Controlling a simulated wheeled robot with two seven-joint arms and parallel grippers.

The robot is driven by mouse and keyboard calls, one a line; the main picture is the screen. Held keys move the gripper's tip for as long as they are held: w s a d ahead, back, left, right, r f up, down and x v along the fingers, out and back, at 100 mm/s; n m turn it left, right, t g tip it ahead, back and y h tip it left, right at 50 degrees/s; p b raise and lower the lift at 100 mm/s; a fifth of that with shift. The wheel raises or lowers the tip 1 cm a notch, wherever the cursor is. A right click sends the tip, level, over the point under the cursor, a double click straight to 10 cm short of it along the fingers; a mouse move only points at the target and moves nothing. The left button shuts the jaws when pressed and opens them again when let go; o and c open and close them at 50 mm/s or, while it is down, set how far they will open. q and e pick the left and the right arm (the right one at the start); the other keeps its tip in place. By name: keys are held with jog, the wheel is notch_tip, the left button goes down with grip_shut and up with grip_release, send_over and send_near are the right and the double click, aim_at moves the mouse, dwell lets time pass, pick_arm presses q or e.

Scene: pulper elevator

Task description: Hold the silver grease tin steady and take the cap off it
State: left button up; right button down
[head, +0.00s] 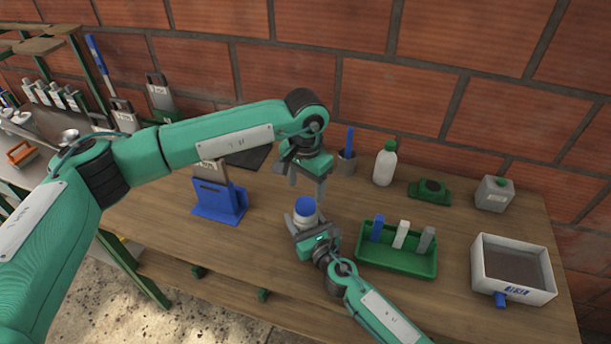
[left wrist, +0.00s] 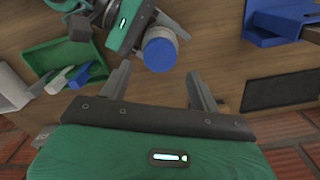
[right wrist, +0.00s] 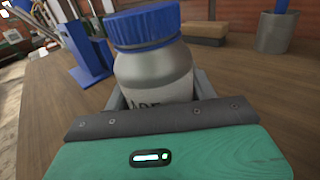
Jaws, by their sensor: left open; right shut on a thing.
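The silver grease tin (right wrist: 155,75) stands upright on the wooden table with a pale label and its blue cap (right wrist: 143,24) on top. In the head view the cap (head: 305,207) shows above my right gripper (head: 308,235), which is shut around the tin's body. The left wrist view shows the cap (left wrist: 160,50) from above, beyond the fingertips. My left gripper (head: 307,190) is open and empty, pointing down above and slightly behind the tin, apart from the cap. Its two fingers (left wrist: 158,82) show spread in the left wrist view.
A blue holder (head: 220,202) stands left of the tin. A green tray (head: 397,262) with several blocks lies to the right, and a white box (head: 512,270) farther right.

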aim_at(305, 203)
pick_arm(q)
jog(key=shift+f, duration=2.7)
